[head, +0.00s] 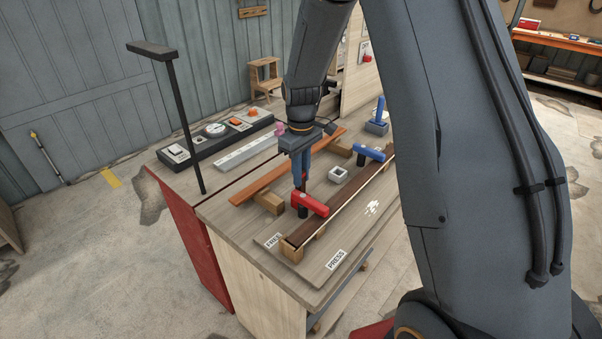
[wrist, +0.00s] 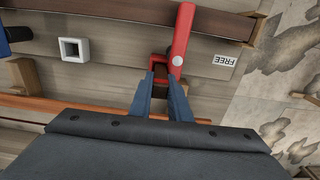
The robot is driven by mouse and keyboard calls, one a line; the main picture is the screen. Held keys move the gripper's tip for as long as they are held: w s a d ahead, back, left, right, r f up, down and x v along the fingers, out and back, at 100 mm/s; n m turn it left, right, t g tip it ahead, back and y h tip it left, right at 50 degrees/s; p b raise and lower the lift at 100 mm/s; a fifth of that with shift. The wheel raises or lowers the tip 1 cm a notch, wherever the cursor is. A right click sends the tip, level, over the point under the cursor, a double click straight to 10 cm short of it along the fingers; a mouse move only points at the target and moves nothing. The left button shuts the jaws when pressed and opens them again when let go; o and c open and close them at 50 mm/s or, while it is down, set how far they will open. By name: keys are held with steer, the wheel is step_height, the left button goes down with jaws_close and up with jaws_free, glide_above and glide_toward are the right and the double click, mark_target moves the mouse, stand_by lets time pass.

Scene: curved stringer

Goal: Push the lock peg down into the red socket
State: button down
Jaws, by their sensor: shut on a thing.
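My gripper (head: 304,181) is over the near end of the bench, fingers pointing down. In the wrist view its blue fingers (wrist: 161,78) are close together around a small dark piece, apparently the lock peg, mostly hidden between them. A red socket (wrist: 157,57) with a dark inside shows just beyond the fingertips, beside a red lever (wrist: 181,40).
A white square block with a hole (head: 338,174) and a blue lever (head: 370,153) are to the right. A blue-handled thing (head: 379,112) stands behind. An orange-brown strip (head: 262,181) lies on wooden blocks. A black post (head: 186,130) rises at left.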

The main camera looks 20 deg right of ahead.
steer(key=shift+f+b, duration=0.3)
steer(key=shift+f, duration=0.4)
steer(key=c, duration=1.6)
jaws_free()
steer(key=shift+r+b, duration=1.3)
steer(key=shift+r, duration=2.65)
steer(key=s+f+m+b, duration=0.1)
steer(key=s+m, duration=0.1)
steer(key=s, duration=0.5)
steer(key=s+f+m+t+b, duration=0.1)
steer(key=s+f+m, duration=0.1)
steer(key=s, duration=0.5)
steer(key=s+f+m+b, duration=0.1)
steer(key=s+f+m, duration=0.1)
steer(key=s, duration=0.5)
steer(key=shift+a+f+m+b, duration=0.1)
steer(key=shift+m+b, duration=0.2)
steer(key=shift+m, duration=0.1)
steer(key=shift+c, duration=0.7)
steer(key=shift+a, duration=0.15)
